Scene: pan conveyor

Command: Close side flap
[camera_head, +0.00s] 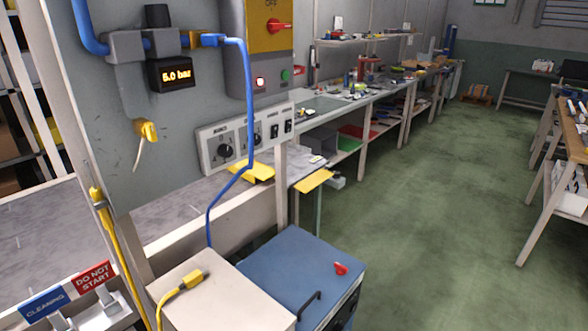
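Neither of my grippers shows in the head view. No part is plainly recognisable as the side flap. A yellow plate (313,181) juts out at the far end of the grey conveyor bed (165,208), above the floor. A second yellow piece (252,172) lies on the near side of that bed, below the control panel (240,137). I cannot tell whether either one is the flap. A blue cabinet (285,268) with a black handle (309,308) and a red knob (341,268) stands in front of the conveyor.
A pale box (222,298) with a yellow plug (192,279) stands beside the blue cabinet. Signs (95,275) stand at the lower left. Green floor (430,240) is clear on the right.

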